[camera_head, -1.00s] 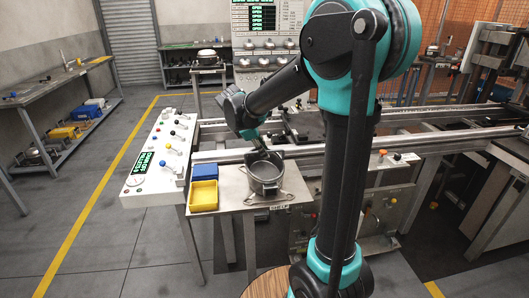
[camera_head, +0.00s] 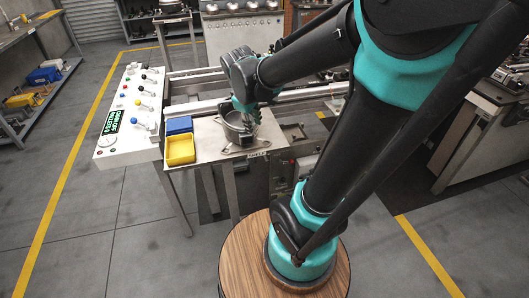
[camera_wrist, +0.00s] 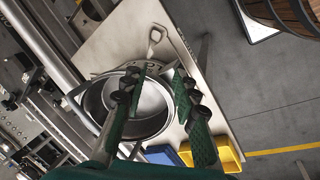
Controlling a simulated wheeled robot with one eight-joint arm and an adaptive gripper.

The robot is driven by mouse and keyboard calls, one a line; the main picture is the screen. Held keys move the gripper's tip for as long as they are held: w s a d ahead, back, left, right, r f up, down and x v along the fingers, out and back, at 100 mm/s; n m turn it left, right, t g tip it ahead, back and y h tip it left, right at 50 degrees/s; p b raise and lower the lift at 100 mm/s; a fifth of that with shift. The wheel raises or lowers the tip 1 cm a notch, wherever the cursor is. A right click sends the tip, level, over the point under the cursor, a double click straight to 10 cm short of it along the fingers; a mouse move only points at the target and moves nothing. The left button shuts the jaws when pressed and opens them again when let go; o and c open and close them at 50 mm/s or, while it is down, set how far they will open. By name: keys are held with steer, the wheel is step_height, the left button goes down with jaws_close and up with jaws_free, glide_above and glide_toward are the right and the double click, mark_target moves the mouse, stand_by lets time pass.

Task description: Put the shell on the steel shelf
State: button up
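The shell is a round, open grey metal pot with side lugs (camera_head: 233,134). It stands upright on the small steel shelf (camera_head: 205,147), right of the bins. In the wrist view the shell (camera_wrist: 98,112) is below my gripper (camera_wrist: 158,88). My gripper's two green fingers are apart, one across the shell's opening and the other beyond its rim on the right. Nothing is visibly clamped between them; whether they touch the wall cannot be told. In the head view my gripper (camera_head: 246,108) is right at the shell, its fingertips partly hidden.
A yellow bin (camera_head: 181,150) and a blue bin (camera_head: 179,125) sit beside the shell. A control panel with levers (camera_head: 130,115) stands to the left. Metal rails (camera_head: 195,106) run behind the shelf. The floor in front is open.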

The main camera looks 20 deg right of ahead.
steer(key=s+d+f+m+t+y, duration=0.1)
steer(key=s+d+f+m+y, duration=0.1)
steer(key=s+f+m, duration=0.6)
steer(key=s+f, duration=0.1)
steer(key=s, duration=0.2)
steer(key=shift+d+f+m, duration=0.2)
steer(key=shift+f+m, duration=0.05)
steer(key=shift+m, duration=0.05)
stand_by(0.3)
